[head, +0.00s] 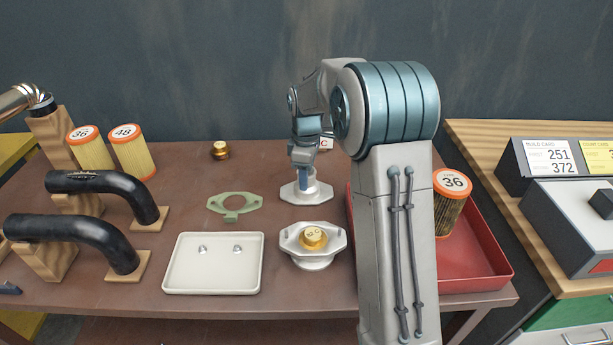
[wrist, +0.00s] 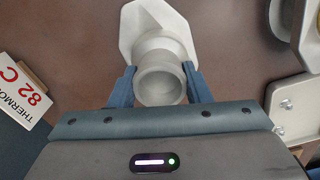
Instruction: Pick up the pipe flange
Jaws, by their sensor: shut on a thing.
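The pale grey pipe flange (head: 318,191) has a flat plate and a round neck, and sits upright on or just over the brown table, at its middle. I cannot tell whether it touches the table. My gripper (head: 304,170) points down over it, shut on its neck. In the wrist view, the flange (wrist: 151,24) shows its neck opening between the two blue fingers of my gripper (wrist: 160,86), one on each side. My arm hides part of the table to the right.
A similar grey housing (head: 312,262) with a brass thermostat stands in front of the flange. A green gasket (head: 217,203) and a white tray (head: 177,283) lie left. A red tray (head: 488,270) with a filter is right. Black hoses (head: 95,185) and orange-rimmed filters stand far left.

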